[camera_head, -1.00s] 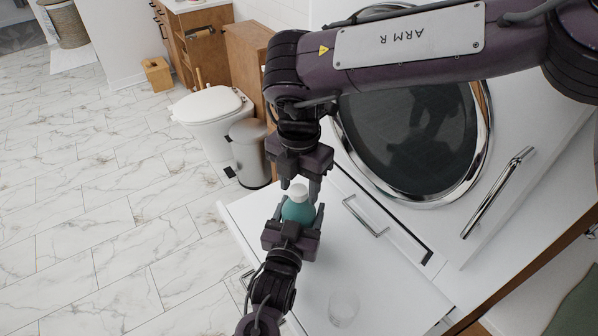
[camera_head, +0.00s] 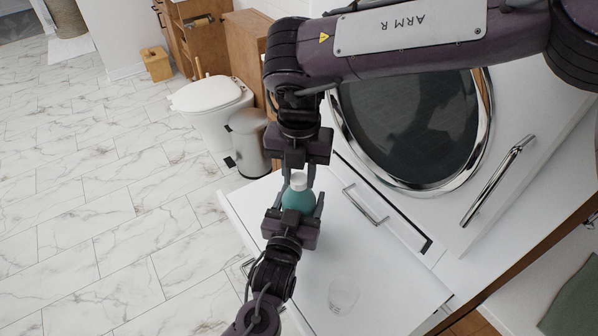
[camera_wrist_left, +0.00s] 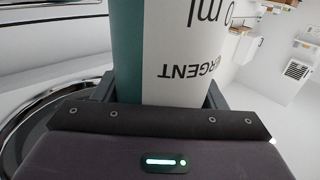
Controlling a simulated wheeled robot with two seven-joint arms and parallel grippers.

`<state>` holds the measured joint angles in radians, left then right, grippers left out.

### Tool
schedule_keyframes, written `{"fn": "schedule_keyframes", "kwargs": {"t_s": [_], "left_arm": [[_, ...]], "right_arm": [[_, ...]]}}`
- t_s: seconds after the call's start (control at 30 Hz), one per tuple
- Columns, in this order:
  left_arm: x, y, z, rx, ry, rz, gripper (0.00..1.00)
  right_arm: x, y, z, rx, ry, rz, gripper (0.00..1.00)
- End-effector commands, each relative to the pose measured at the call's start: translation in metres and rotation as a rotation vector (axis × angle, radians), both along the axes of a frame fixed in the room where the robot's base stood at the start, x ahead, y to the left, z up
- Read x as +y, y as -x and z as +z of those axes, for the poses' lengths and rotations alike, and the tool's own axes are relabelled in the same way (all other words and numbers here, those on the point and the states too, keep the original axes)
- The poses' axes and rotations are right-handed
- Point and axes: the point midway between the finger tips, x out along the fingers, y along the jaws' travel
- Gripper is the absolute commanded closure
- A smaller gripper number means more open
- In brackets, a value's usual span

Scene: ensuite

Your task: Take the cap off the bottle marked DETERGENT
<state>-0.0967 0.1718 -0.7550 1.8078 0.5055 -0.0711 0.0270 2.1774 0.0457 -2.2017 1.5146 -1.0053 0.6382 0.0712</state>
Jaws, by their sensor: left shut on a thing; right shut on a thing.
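The teal detergent bottle (camera_head: 298,200) stands upright above the white surface in the head view. Its white label, reading "ERGENT", fills the top of the left wrist view (camera_wrist_left: 186,58). My left gripper (camera_head: 298,209) is shut around the bottle's body from the near side. The white cap (camera_head: 298,181) tops the bottle. My right gripper (camera_head: 299,178) comes down from above, its fingers on either side of the cap and shut on it. The cap is at the bottle's neck; I cannot tell whether it has turned.
A clear glass-like cup (camera_head: 343,294) stands on the white surface (camera_head: 390,290) at the near right. A machine with a round dark door (camera_head: 410,130) is behind to the right. A toilet (camera_head: 215,105) and grey bin (camera_head: 249,143) stand at the back left.

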Motion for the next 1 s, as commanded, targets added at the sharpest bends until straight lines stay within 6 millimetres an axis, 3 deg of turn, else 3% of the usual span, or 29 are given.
{"fn": "schedule_keyframes", "kwargs": {"t_s": [1.0], "left_arm": [[0.0005,-0.0002,0.0018,-0.005,0.002,0.001,0.99]], "right_arm": [[-0.0009,-0.0026,0.0025,0.001,0.007,2.451,0.97]]}}
